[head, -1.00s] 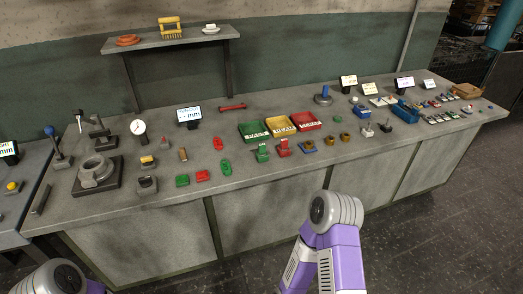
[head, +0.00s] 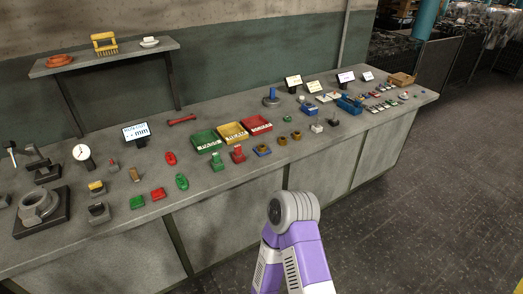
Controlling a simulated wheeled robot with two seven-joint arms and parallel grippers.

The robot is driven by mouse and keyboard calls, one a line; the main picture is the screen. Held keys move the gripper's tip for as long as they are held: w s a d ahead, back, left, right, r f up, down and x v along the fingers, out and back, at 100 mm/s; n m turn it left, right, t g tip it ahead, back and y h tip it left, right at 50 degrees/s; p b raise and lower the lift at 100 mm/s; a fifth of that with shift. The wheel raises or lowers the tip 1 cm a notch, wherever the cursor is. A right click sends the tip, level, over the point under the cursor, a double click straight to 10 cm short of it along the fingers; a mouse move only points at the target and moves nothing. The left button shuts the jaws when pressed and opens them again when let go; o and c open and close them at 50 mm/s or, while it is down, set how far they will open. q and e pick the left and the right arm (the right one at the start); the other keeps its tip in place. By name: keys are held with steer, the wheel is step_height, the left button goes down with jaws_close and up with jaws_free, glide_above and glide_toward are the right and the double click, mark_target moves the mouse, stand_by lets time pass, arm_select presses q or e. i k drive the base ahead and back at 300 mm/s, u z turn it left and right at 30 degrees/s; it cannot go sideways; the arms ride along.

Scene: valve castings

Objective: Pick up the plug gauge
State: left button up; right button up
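I cannot tell for sure which item is the plug gauge. A red double-ended bar (head: 181,120) lies at the back of the grey bench, right of a lit display reading in mm. A small brown cylinder (head: 135,174) stands nearer the front, left of some red and green parts. Both are small at this distance, and nothing touches them. Neither of my grippers is in view. Only a purple and grey link of my arm shows at the bottom middle, in front of the bench.
The long bench (head: 237,182) carries green (head: 208,141), yellow (head: 232,132) and red (head: 257,125) trays, a dial gauge (head: 82,153) and a ring-shaped casting (head: 39,206). A wall shelf (head: 100,58) is above. Dark floor (head: 400,210) is free at the right.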

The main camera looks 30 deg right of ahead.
mark_target(216, 156)
steer(key=z, duration=1.85)
steer(key=i, duration=1.95)
steer(key=u, duration=1.8)
